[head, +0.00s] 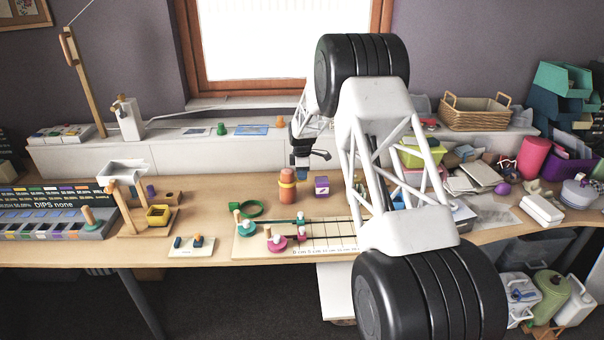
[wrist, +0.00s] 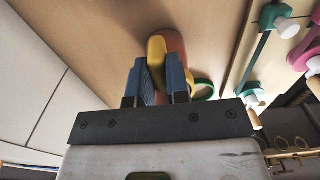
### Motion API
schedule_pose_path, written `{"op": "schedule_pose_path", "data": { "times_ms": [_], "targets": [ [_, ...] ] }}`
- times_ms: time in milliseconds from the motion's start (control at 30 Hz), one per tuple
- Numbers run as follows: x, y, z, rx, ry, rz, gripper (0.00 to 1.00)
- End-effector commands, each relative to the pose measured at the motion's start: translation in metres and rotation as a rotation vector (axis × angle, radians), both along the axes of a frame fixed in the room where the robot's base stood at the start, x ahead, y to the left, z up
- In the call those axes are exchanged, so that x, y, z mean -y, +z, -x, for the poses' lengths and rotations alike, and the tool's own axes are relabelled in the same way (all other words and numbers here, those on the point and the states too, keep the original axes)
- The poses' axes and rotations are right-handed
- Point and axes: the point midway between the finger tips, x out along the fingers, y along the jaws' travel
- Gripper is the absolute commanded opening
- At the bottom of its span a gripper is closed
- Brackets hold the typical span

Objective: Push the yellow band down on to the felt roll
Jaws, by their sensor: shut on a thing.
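The felt roll (head: 287,195) is an orange-red upright cylinder on the table. The yellow band (head: 287,183) is around it, with orange showing above and below. My gripper (head: 302,172) is just to the right of the roll's top in the head view. In the wrist view, its two blue fingers (wrist: 156,64) are close on either side of the yellow band (wrist: 156,48), with the felt roll (wrist: 174,42) beside it. I read the fingers as shut on the band. The fingers hide part of the band and roll, and whether the band is level cannot be told.
A board with teal and pink knobs (head: 300,246) lies in front. My arm covers the table on the right. Bare table shows left of the roll.

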Motion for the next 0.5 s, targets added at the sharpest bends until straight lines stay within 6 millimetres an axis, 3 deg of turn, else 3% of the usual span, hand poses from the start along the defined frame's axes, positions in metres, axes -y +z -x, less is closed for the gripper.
{"op": "schedule_pose_path", "data": {
  "times_ms": [333,367,500],
  "targets": [
    [0.0000,-0.0066,0.0001,0.000,0.000,0.000,0.00],
    [0.0000,-0.0064,0.0001,0.000,0.000,0.000,0.17],
    [0.0000,-0.0063,0.0001,0.000,0.000,0.000,0.39]
  ]
}}
